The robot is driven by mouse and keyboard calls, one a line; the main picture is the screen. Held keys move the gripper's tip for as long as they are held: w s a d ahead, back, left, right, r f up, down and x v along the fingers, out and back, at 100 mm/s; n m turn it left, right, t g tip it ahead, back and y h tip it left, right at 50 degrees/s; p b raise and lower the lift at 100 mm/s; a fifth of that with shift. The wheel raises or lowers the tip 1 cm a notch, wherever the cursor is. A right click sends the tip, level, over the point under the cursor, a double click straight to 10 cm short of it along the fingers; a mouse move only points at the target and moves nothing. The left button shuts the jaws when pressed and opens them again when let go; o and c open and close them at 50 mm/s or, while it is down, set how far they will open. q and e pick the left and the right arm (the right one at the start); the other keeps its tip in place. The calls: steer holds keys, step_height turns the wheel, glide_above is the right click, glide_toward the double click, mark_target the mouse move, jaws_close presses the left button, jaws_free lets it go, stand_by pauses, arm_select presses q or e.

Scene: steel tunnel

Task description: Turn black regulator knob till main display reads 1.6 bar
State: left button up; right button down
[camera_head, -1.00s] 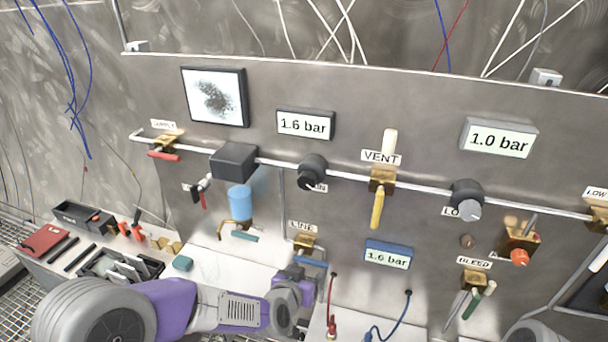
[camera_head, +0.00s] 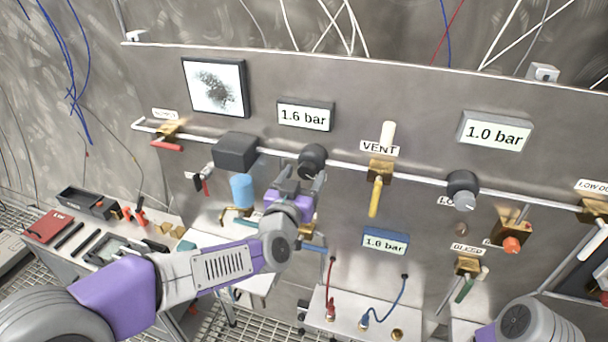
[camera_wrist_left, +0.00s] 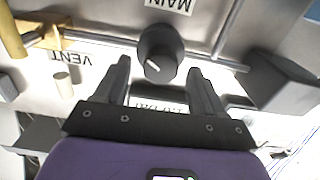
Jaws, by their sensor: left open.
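The black regulator knob (camera_head: 312,158) sits on the panel's pipe, with a pale pointer line on its face in the left wrist view (camera_wrist_left: 160,55). A MAIN label (camera_wrist_left: 168,5) is beside it there. The display (camera_head: 305,117) above the knob reads 1.6 bar. My left gripper (camera_head: 300,184) is just below and in front of the knob in the head view. In the left wrist view its open fingers (camera_wrist_left: 158,72) point at the knob, which appears between their tips; contact cannot be told. My right gripper is out of view.
A second black knob (camera_head: 462,187) is at the right, below a 1.0 bar display (camera_head: 495,132). A yellow VENT lever (camera_head: 376,197) stands right of my gripper. A black box (camera_head: 236,152) is on the pipe to the left. A blue display (camera_head: 385,242) reads 1.6 bar.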

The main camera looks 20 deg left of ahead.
arm_select(q)
steer(key=shift+w, duration=0.45)
steer(key=shift+c, duration=0.3)
steer(key=c, duration=1)
steer(key=shift+f+b, duration=0.1)
steer(key=shift+b, duration=0.35)
steer(key=o, duration=1.1)
steer(key=shift+c, duration=0.2)
steer(key=s, duration=0.7)
steer(key=shift+s+a, duration=0.15)
steer(key=shift+s, duration=0.15)
